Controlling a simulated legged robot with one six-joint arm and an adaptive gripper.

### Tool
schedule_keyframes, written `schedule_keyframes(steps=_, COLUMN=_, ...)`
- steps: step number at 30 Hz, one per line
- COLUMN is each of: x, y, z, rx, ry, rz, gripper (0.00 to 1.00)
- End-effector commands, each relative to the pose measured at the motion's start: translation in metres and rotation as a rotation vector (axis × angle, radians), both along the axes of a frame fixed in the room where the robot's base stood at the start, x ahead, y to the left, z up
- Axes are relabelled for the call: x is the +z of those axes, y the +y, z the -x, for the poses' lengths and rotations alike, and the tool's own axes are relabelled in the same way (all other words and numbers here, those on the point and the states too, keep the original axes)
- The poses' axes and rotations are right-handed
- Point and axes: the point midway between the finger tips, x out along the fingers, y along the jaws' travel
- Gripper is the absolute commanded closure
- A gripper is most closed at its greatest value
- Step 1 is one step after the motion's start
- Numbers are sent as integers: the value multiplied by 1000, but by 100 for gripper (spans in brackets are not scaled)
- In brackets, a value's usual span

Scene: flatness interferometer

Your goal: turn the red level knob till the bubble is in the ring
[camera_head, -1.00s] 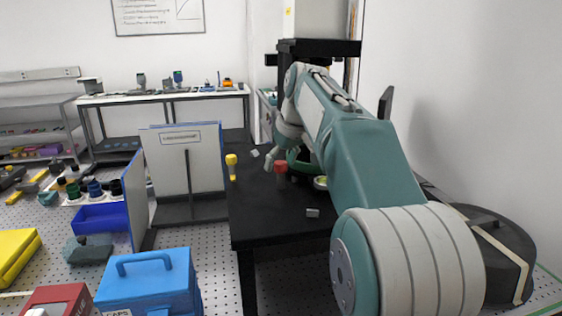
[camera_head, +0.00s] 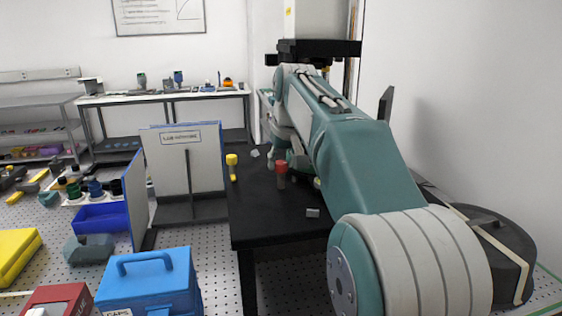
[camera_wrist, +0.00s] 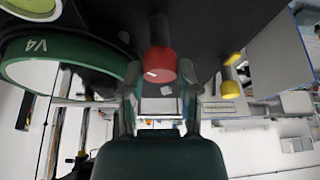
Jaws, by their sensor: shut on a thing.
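In the wrist view the knob (camera_wrist: 161,63) shows end on, in the middle above my gripper's palm. My gripper (camera_wrist: 161,82) has one finger on each side of the knob and is shut on it; the contact itself is hard to see. In the head view my gripper is mostly hidden behind my arm, close behind the knob. A green ring marked V4 (camera_wrist: 62,46) is at the left of the wrist view. I cannot make out the bubble.
A yellow knob (camera_head: 232,162) stands at the left edge of the black table (camera_head: 262,222), and also shows in the wrist view (camera_wrist: 231,86). A small grey block (camera_head: 313,212) lies near the front. White panels (camera_head: 187,168) stand left of the table.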

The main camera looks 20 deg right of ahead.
Motion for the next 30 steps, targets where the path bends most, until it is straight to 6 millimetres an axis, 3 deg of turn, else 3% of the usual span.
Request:
schedule_keyframes(steps=8, x=-3, y=0, z=0, rx=-5, ry=9, rz=-3, gripper=100)
schedule_keyframes(steps=9, x=-3, y=0, z=0, rx=-5, ry=9, rz=-3, gripper=53)
schedule_keyframes(steps=11, x=-3, y=0, z=0, rx=-5, ry=9, rz=-3, gripper=26)
schedule_keyframes(steps=12, x=-3, y=0, z=0, rx=-4, ry=8, rz=-2, gripper=23)
schedule_keyframes(steps=23, x=0, y=0, z=0, rx=-4, ry=3, rz=-1, gripper=23)
schedule_keyframes(steps=30, x=29, y=1, z=12, rx=-4, ry=-2, rz=0, gripper=23)
